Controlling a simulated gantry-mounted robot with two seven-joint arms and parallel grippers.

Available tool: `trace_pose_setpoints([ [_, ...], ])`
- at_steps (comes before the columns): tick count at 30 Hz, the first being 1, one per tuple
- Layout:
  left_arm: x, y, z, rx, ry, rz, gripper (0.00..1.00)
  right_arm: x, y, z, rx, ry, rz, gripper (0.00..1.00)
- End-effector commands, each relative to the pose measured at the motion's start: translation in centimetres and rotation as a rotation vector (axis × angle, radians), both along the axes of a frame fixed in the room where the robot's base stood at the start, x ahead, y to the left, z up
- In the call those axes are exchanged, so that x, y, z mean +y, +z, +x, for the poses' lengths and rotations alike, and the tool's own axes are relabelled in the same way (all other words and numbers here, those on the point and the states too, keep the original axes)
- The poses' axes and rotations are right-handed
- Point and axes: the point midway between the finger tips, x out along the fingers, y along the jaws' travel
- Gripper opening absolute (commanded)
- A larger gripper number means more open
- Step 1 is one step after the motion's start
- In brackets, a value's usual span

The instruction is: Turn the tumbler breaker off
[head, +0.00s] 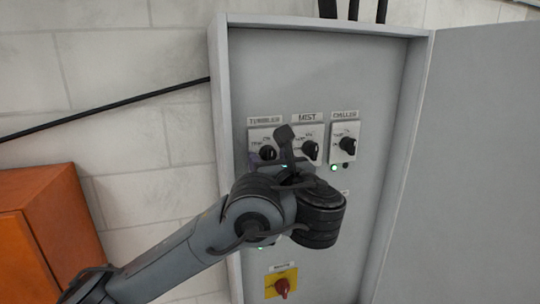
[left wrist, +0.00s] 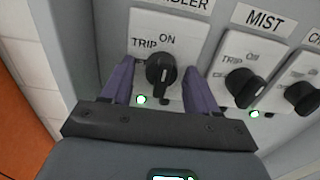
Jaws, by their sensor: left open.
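The tumbler breaker is a black rotary knob (left wrist: 160,71) on a white plate marked TRIP and ON, under a TUMBLER label cut off in the left wrist view. Its handle stands roughly upright, in line with the ON mark. The knob also shows at the upper left of the panel in the head view (head: 267,153). My left gripper (left wrist: 158,78) is open, with one purple finger on each side of the knob. I see gaps between the fingers and the knob. A lit indicator (left wrist: 141,99) shows below left of the knob. My right gripper is not in view.
The MIST knob (left wrist: 245,86) is close to the right finger, and the CHILLER knob (head: 347,145) is farther right. A red knob on a yellow plate (head: 282,287) is low on the panel. The open cabinet door (head: 470,160) stands at right, an orange box (head: 55,225) at left.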

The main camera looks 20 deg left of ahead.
Motion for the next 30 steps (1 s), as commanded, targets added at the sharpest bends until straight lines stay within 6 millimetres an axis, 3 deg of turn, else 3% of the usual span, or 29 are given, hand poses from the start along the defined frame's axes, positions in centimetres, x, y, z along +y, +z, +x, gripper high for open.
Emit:
trace_pose_setpoints([
  [8,0.0,0.0,0.1,0.0,0.0,0.0,0.59,0.0,0.0,0.0,0.001,-0.001,0.0,0.43],
  [18,0.0,0.0,0.0,0.0,0.0,0.0,0.07,-0.1,0.0,0.0,0.001,0.003,-0.006,0.43],
  [30,0.0,-0.3,0.0,-0.048,0.0,-0.058,0.07,-0.2,-1.7,0.0,0.001,0.006,-0.01,0.43],
])
